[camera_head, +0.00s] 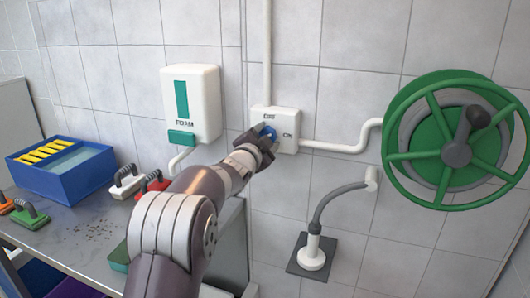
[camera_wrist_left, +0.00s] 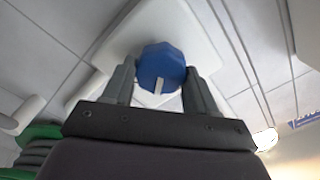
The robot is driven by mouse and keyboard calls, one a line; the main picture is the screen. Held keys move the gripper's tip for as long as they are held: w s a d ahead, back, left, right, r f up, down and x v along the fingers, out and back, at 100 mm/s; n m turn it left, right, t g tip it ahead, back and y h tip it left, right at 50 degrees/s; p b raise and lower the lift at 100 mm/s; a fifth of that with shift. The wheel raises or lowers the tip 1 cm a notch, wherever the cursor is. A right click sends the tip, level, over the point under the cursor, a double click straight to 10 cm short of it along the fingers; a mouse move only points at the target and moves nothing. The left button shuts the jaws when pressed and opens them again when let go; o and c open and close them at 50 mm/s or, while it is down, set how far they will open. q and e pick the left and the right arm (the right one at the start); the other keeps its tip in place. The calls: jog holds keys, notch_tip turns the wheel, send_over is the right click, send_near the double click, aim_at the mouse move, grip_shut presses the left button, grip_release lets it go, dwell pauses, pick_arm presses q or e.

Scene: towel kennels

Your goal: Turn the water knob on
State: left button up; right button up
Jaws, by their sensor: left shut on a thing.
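The blue water knob (camera_head: 269,132) sits on a white wall box (camera_head: 288,118) marked OFF above and ON to the right. My left gripper (camera_head: 264,136) is at the knob, and its fingers partly hide it in the head view. In the left wrist view, the blue faceted knob (camera_wrist_left: 161,66) with a white pointer mark lies between the two fingers of my left gripper (camera_wrist_left: 160,80), which is shut on it. The white box (camera_wrist_left: 165,25) shows behind it. I cannot tell exactly where the pointer stands against the labels. My right gripper is not in view.
A green hose reel (camera_head: 456,150) is on the wall at right, with a white pipe (camera_head: 340,147) leading toward it. A foam dispenser (camera_head: 191,103) hangs left of the box. A blue tub (camera_head: 66,170) and brushes (camera_head: 125,182) sit on the counter.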

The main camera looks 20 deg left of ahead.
pick_arm(q)
jog(key=shift+d+f+m+b, duration=0.1)
jog(key=shift+f+m+b, duration=0.05)
jog(key=shift+m+b, duration=1.6)
jog(key=shift+f+m+b, duration=0.15)
jog(key=shift+m+b, duration=1.2)
jog(key=shift+m, duration=0.7)
jog(key=o, duration=1)
jog(key=shift+r, duration=0.1)
jog(key=shift+s, duration=0.1)
jog(key=s, duration=0.4)
jog(key=s+b, duration=0.1)
jog(key=s, duration=0.7)
jog(key=shift+s+d+b, duration=0.3)
jog(key=shift+d+b, duration=0.05)
jog(key=shift+d, duration=0.05)
